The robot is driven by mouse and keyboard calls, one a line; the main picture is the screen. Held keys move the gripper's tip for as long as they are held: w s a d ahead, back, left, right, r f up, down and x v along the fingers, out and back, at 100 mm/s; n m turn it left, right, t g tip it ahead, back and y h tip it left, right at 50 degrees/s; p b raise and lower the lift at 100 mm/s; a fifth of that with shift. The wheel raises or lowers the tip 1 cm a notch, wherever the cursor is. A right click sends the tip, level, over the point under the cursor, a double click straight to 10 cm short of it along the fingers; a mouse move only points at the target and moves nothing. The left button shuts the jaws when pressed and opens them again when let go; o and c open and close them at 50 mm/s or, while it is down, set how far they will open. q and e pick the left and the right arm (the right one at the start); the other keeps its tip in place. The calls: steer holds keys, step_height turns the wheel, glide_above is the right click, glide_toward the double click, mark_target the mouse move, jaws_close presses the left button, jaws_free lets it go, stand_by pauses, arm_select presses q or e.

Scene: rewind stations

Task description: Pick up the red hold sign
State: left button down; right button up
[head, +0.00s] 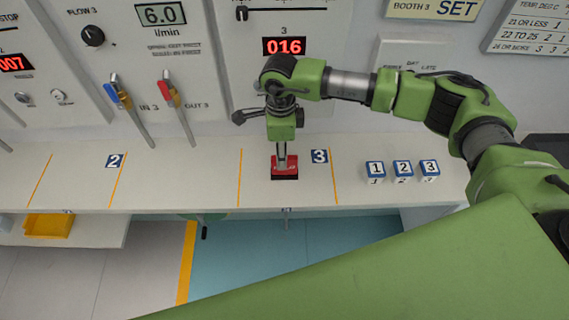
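The red hold sign (285,168) is a small red block with a dark base on the white counter, left of the blue "3" label. My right arm comes in from the right. My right gripper (282,156) points straight down over the sign, its fingertips at the sign's top. The fingers look narrow from here, and I cannot tell whether they are closed on the sign or only beside it. The sign appears to rest on the counter. My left gripper is not in view.
Blue-and-white numbered blocks (402,168) stand on the counter to the right. Blue (121,96) and red (170,88) levers stick out from the panel at the left. A yellow bin (48,225) sits below the counter. The counter (205,180) left of the sign is clear.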

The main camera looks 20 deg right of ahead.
mark_target(292, 173)
steer(key=shift+d+f+p, duration=0.1)
steer(key=shift+f+p, duration=0.4)
steer(key=shift+f, duration=0.05)
steer(key=f, duration=0.1)
steer(key=f+p, duration=0.1)
steer(key=f, duration=0.1)
steer(key=shift+s+d+f+p, duration=0.15)
steer(key=shift+d+f+p, duration=0.15)
steer(key=shift+p, duration=0.1)
steer(key=shift+f, duration=0.45)
jaws_close()
